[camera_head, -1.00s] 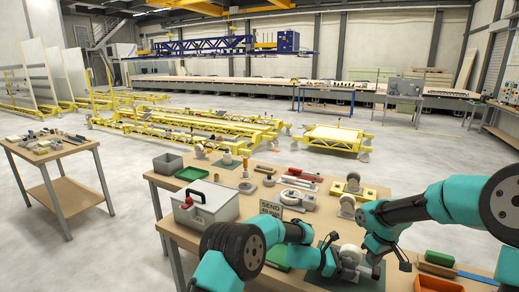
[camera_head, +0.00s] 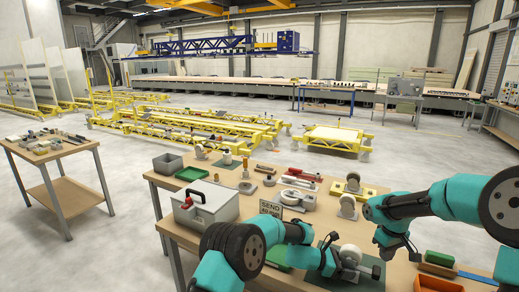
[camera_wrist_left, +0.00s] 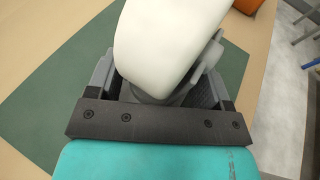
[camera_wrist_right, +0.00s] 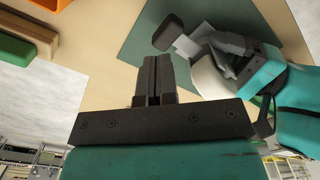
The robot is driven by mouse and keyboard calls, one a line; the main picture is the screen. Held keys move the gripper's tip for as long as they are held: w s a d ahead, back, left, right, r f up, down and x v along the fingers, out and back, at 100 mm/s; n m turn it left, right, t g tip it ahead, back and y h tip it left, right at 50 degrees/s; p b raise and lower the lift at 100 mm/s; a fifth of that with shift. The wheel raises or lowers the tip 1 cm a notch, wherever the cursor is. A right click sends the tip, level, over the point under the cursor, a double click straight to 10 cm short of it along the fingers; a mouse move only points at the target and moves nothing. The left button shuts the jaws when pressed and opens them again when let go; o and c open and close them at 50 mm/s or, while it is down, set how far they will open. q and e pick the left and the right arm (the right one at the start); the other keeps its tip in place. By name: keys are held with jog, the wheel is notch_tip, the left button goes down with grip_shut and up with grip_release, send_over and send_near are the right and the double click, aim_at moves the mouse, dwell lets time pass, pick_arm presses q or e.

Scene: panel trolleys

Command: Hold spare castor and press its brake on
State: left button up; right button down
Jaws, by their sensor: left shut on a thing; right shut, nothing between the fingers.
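The spare castor (camera_head: 350,256) has a pale wheel and grey fork. My left gripper (camera_head: 332,256) is shut on it, above a dark green mat (camera_head: 372,284). In the left wrist view, the castor's pale wheel (camera_wrist_left: 160,40) rises between the fingers, with the grey fork beside it. In the right wrist view, a dark pedal-like part (camera_wrist_right: 168,33) sticks out from the castor, away from the left gripper. I cannot tell whether the brake is on. My right gripper (camera_head: 412,255) is shut and empty, to the right of the castor and apart from it.
A green block (camera_head: 440,258) and a brown block (camera_head: 437,269) lie right of my right gripper. A second castor (camera_head: 347,206) stands behind on the bench.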

jog(key=shift+f, duration=2.55)
jog(key=shift+f, duration=0.75)
jog(key=shift+r, duration=2.55)
notch_tip(320, 180, up, 12)
pick_arm(q)
jog(key=o, duration=1.3)
